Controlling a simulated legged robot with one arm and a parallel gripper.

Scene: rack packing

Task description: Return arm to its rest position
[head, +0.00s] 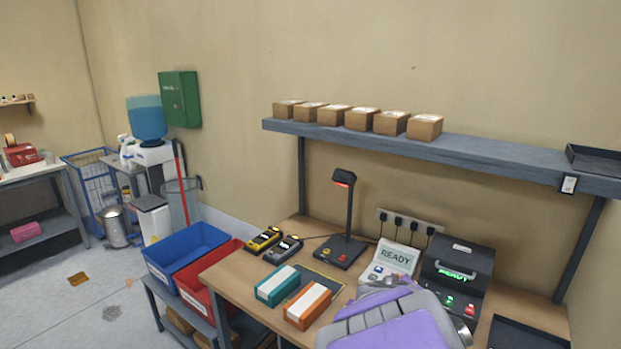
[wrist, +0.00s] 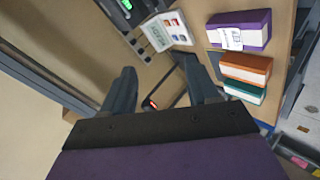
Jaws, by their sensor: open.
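My gripper (wrist: 158,65) is open and empty in the wrist view, its two dark fingers apart above the workbench. Between them I see the scanner stand with its red light, farther off. In the head view my purple and grey arm covers the bench's front right, and the fingers cannot be made out there. The workbench (head: 236,270) holds a teal box (head: 277,285) and an orange box (head: 308,306) side by side. A purple box with a white label (wrist: 238,31) lies beside them in the wrist view; my arm hides it in the head view.
The scanner stand (head: 343,215) rises mid-bench. A READY display (head: 395,258) and a dark machine (head: 455,275) stand to its right. A shelf (head: 480,158) with several cartons runs above. Blue (head: 187,250) and red (head: 205,280) bins stand at left. Floor at far left is mostly clear.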

